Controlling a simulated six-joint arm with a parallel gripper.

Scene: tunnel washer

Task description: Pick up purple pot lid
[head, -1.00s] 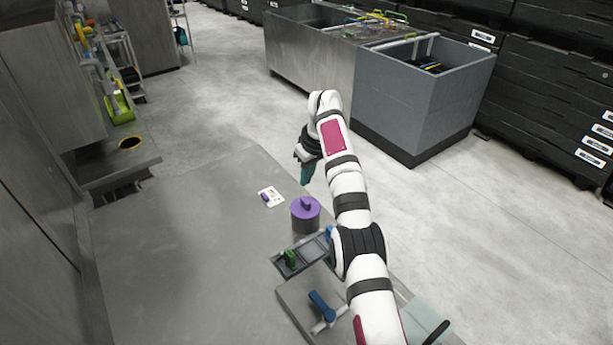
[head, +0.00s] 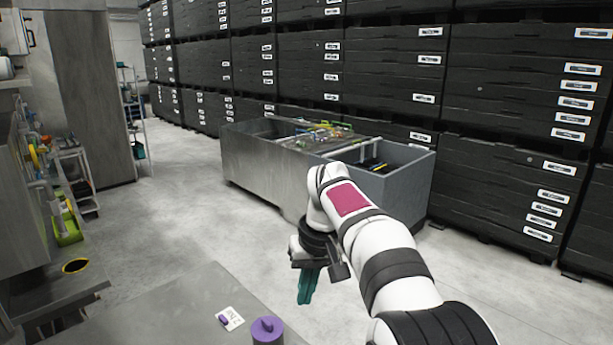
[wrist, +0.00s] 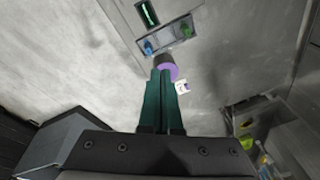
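The purple pot lid (head: 267,327) with its raised handle sits on a pot near the bottom edge of the head view, on the metal table. In the wrist view the lid (wrist: 172,71) shows just beyond the fingertips, partly hidden by them, with the dark pot beside it. My gripper (head: 306,300) has teal fingers pointing down, to the right of the lid in the head view and apart from it. In the wrist view the fingers (wrist: 162,76) lie side by side, closed together with nothing between them.
A white card with a purple picture (head: 229,318) lies on the table left of the lid. The wrist view shows a grey tray (wrist: 168,41) with blue and green items beyond the pot. A grey bin (head: 405,190) and a metal tub (head: 265,165) stand on the floor behind.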

